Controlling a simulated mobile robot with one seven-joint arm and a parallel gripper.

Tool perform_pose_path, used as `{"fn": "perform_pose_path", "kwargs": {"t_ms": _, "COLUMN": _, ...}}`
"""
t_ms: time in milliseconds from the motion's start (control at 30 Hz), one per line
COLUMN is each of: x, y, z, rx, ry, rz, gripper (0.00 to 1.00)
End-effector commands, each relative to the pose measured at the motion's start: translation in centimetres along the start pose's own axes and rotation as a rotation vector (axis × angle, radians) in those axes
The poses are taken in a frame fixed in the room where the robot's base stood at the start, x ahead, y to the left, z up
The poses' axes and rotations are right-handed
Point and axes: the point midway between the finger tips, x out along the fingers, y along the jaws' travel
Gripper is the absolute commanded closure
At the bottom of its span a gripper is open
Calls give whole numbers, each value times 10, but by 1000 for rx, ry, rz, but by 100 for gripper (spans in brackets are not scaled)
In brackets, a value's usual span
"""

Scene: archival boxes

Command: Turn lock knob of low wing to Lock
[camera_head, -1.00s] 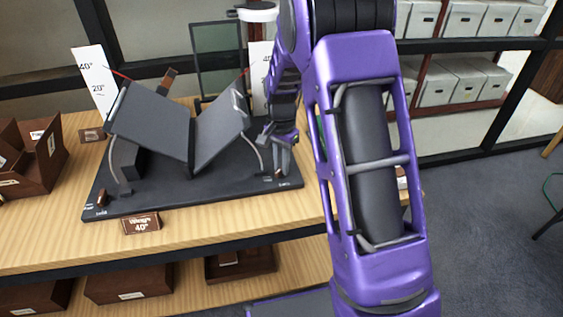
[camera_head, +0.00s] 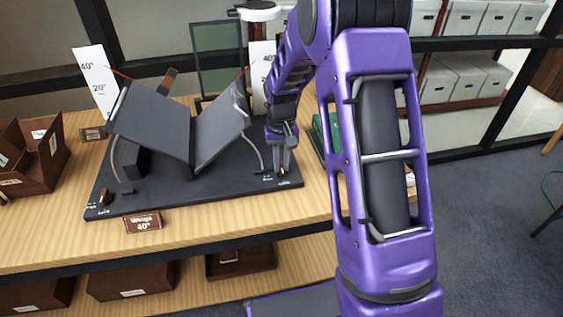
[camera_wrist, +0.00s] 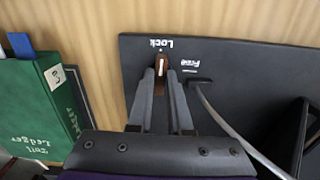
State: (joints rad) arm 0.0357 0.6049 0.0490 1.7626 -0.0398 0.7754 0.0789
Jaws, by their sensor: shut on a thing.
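The dark cradle (camera_head: 225,183) stands on the wooden shelf with two grey wings, the left wing (camera_head: 153,122) and the right wing (camera_head: 220,125), in a V. A brown lock knob (camera_wrist: 161,66) with a white mark sits at the base's right front corner. In the wrist view its mark lines up with the printed "Lock"; "Free" is printed beside it. My gripper (camera_wrist: 160,82) is shut on this knob, a finger on each side; it also shows in the head view (camera_head: 281,168). Another brown knob (camera_head: 103,197) sits at the left front corner.
A brown sign (camera_head: 142,222) reading "Wings 40°" stands before the base. White scale cards (camera_head: 96,80) marked 40° and 20° stand behind. A curved metal rod (camera_wrist: 225,120) runs close beside my gripper. A green ledger (camera_wrist: 45,105) lies next to the base. Brown boxes (camera_head: 35,155) stand at left.

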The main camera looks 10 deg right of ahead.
Motion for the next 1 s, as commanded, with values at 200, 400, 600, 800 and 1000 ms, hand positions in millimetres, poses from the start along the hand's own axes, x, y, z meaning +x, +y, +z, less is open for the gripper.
{"fn": "perform_pose_path", "kwargs": {"t_ms": 200, "x": -1, "y": 0, "z": -1, "rx": -50, "ry": 3, "rz": -1, "gripper": 100}}
{"fn": "perform_pose_path", "kwargs": {"t_ms": 400, "x": -1, "y": 0, "z": -1, "rx": -64, "ry": 3, "rz": 0, "gripper": 100}}
{"fn": "perform_pose_path", "kwargs": {"t_ms": 600, "x": -1, "y": 0, "z": -1, "rx": -64, "ry": 3, "rz": 0, "gripper": 100}}
{"fn": "perform_pose_path", "kwargs": {"t_ms": 800, "x": -1, "y": 0, "z": -1, "rx": -63, "ry": 3, "rz": 0, "gripper": 61}}
{"fn": "perform_pose_path", "kwargs": {"t_ms": 1000, "x": 0, "y": 0, "z": 0, "rx": -62, "ry": 1, "rz": 0, "gripper": 52}}
